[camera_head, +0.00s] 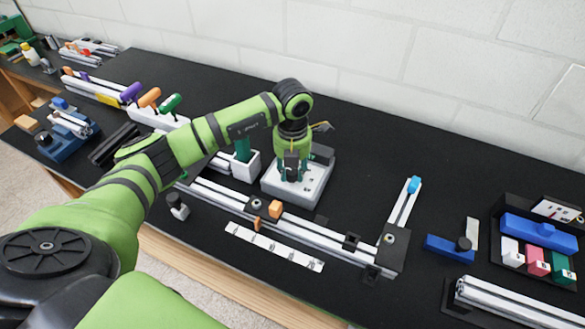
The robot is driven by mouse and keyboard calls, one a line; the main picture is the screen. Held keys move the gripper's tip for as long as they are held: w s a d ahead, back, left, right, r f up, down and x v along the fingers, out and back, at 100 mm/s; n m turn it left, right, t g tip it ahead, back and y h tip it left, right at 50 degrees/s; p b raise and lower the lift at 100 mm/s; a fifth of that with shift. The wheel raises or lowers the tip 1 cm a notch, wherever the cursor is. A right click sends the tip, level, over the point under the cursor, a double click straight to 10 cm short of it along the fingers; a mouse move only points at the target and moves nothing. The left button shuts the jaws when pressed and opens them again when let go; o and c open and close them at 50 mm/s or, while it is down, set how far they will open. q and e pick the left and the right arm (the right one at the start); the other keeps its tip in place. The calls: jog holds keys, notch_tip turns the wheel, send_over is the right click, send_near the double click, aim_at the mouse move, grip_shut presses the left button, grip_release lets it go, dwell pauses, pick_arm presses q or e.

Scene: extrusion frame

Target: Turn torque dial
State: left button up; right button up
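My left arm reaches in from the left, and my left gripper (292,178) points straight down over a light grey block (312,190). Its fingers are close to the block's top, with a dark part between or in front of them. I cannot tell whether they are open or closed on something. No torque dial can be made out clearly; the gripper covers part of the block's top. A green-handled tool (243,150) stands upright in a white holder (246,168) just left of the block. My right gripper is not in view.
An aluminium extrusion frame (325,240) with an orange piece (275,209) lies in front of the block. A white marked strip (275,247) lies nearer the edge. A blue clamp (448,247) and a dark parts tray (498,212) are at the right. The back middle table is clear.

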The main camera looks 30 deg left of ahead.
pick_arm(q)
grip_shut()
jog(key=shift+b, duration=0.3)
jog(key=m+b, duration=0.3)
jog(key=b, duration=0.1)
jog(key=shift+w+f, duration=0.1)
jog(key=shift+f, duration=0.05)
jog(key=m+b, duration=0.2)
jog(key=shift+m, duration=0.4)
jog(key=shift+r+m+b, duration=0.2)
jog(key=shift+m+b, duration=0.3)
jog(key=shift+b, duration=0.1)
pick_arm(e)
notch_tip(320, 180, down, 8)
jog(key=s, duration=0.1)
pick_arm(q)
jog(key=shift+d, duration=0.1)
jog(key=shift+r, duration=0.1)
